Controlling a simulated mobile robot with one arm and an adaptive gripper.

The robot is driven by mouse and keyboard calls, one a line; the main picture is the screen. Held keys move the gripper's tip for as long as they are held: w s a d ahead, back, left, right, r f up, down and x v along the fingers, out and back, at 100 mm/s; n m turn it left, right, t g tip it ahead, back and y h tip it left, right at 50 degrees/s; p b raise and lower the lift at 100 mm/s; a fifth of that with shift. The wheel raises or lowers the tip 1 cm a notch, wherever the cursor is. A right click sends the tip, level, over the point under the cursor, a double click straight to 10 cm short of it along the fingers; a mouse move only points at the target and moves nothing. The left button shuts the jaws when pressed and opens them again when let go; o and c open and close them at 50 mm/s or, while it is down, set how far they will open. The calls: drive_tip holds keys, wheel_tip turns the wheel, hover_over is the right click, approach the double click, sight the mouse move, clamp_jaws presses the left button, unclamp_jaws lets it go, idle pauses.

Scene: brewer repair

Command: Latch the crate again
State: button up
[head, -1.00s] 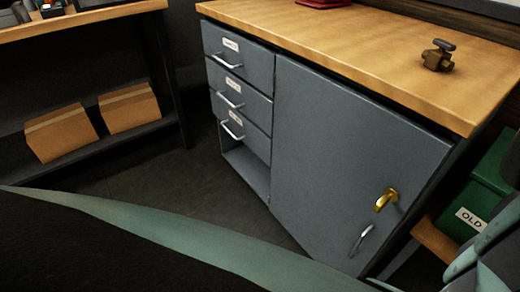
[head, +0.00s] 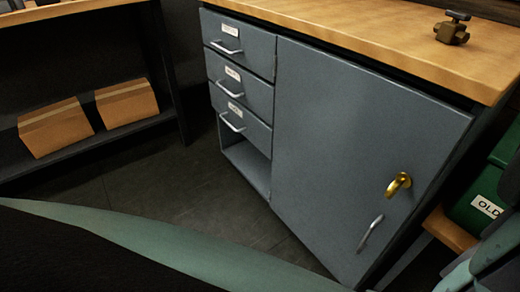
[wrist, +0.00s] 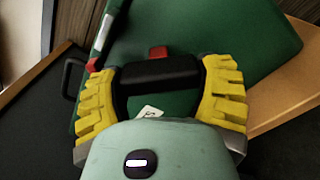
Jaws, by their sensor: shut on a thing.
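The green crate (head: 474,211) with a white "OLD" label stands at the right edge of the head view, partly cut off and hidden by my arm. In the wrist view the green crate (wrist: 262,38) fills the upper middle. My gripper (wrist: 160,74) has its yellow fingers on both ends of a black bar-shaped handle (wrist: 160,71) and is shut on it. A small red piece (wrist: 158,52) shows just beyond the handle. I cannot tell whether the latch is fastened. The gripper is not visible in the head view.
A grey cabinet (head: 345,150) with drawers and a closed door stands left of the crate. A brass valve (head: 453,30) sits on its wooden top (head: 350,28). Two cardboard boxes (head: 57,130) lie on a low shelf at left. Dark floor between is clear.

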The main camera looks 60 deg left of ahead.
drive_tip(key=m, duration=0.1)
drive_tip(key=m+p, duration=0.1)
drive_tip(key=m, duration=0.2)
drive_tip(key=shift+w+a+r+m+p, duration=0.1)
drive_tip(key=shift+a+r+m+p, duration=0.1)
drive_tip(key=shift+r+m+p, duration=0.15)
drive_tip(key=shift+m+p, duration=0.95)
drive_tip(key=shift+m, duration=0.8)
drive_tip(key=o, duration=1.3)
drive_tip(key=shift+f, duration=0.2)
drive_tip(key=shift+d, duration=0.1)
